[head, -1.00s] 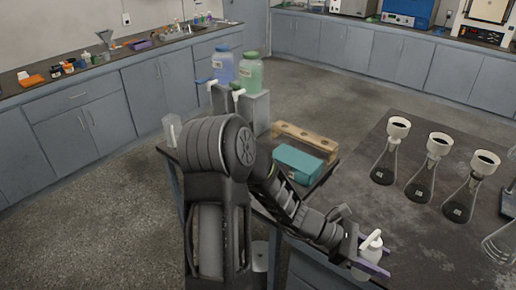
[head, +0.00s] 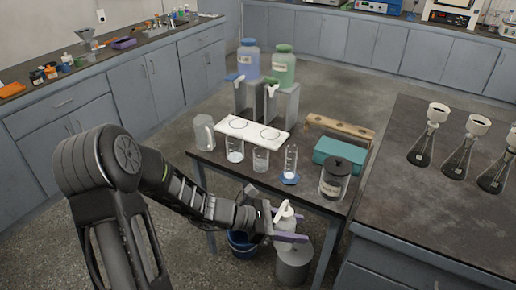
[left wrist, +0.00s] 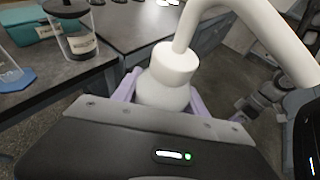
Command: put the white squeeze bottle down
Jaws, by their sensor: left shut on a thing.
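The white squeeze bottle (head: 285,220) is upright between the purple fingers of my left gripper (head: 288,226), which is shut on it. It is held in the air in front of the near edge of the small dark table (head: 218,170). In the left wrist view the bottle's white cap and bent spout (left wrist: 176,62) fill the upper middle, and the fingers clasp its shoulders. Its lower part is hidden in that view.
The small table carries a lidded jar (head: 335,180), a cylinder with a blue base (head: 290,166), beakers (head: 235,150), a jug (head: 204,133) and a teal box (head: 338,150). A grey bin (head: 294,268) and blue bucket (head: 242,245) stand below. The right bench (head: 400,190) has bare room.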

